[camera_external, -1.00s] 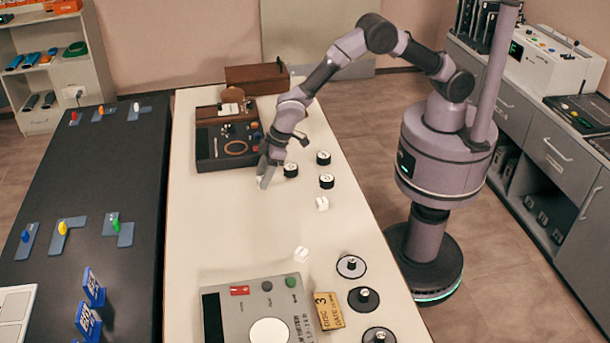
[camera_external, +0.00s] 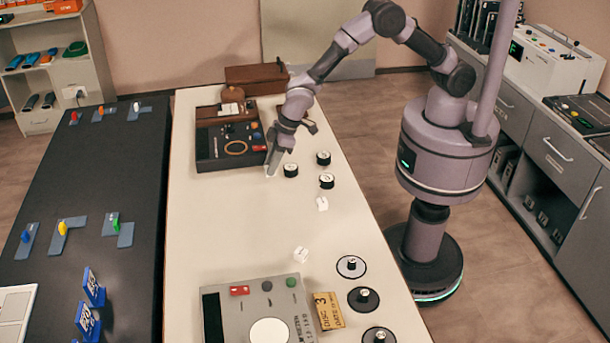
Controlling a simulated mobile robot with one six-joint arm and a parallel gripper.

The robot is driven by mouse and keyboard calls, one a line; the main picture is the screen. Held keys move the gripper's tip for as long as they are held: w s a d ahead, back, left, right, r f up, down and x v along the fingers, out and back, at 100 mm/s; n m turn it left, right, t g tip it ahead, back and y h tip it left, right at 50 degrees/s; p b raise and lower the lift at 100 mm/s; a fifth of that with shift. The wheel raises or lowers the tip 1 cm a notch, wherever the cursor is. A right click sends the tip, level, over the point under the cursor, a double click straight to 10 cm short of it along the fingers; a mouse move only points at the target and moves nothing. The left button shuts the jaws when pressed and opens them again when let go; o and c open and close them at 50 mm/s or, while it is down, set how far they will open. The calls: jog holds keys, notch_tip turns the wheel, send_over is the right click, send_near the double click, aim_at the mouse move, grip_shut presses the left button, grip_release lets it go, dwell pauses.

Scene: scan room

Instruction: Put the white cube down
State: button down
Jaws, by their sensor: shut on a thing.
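My gripper (camera_external: 271,169) points down over the white table (camera_external: 225,225), just left of a black round piece with a white top. It is shut on a small pale thing at its fingertips, which I take to be the white cube; the fingers mostly hide it. I cannot tell whether it touches the table. Two other small white pieces lie on the table, one right of the middle (camera_external: 322,204) and one nearer the front (camera_external: 301,254).
Black round pieces (camera_external: 291,170) (camera_external: 323,158) (camera_external: 327,181) stand close right of my gripper. A dark tray (camera_external: 205,157) lies to its left. A grey device (camera_external: 225,300) and black discs (camera_external: 351,267) are at the front. The table's middle left is clear.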

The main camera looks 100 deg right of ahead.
jog(key=s, duration=0.8)
jog(key=s+d+r, duration=0.1)
jog(key=s, duration=0.4)
jog(key=shift+s+r, duration=0.1)
jog(key=shift+s+a, duration=0.1)
jog(key=shift+a, duration=0.2)
jog(key=s+a+n, duration=0.1)
jog(key=a, duration=0.4)
jog(key=s+a+n+y, duration=0.1)
jog(key=a, duration=0.4)
jog(key=s+a+n, duration=0.1)
jog(key=s+a, duration=0.1)
jog(key=a, duration=0.3)
jog(key=shift+a+r+n+y, duration=0.15)
jog(key=shift+a+n+y, duration=0.15)
jog(key=shift+a+n, duration=0.1)
jog(key=w+a, duration=0.2)
jog(key=w, duration=0.2)
jog(key=w+a+f, duration=0.1)
jog(key=w+a, duration=0.1)
jog(key=w, duration=0.3)
jog(key=w+a, duration=0.2)
jog(key=w, duration=0.3)
jog(key=shift+a+f, duration=0.3)
jog(key=shift+f, duration=0.1)
jog(key=shift+w+f+b, duration=0.1)
jog(key=shift+f+b, duration=0.75)
jog(key=shift+f, duration=0.75)
jog(key=shift+f, duration=0.1)
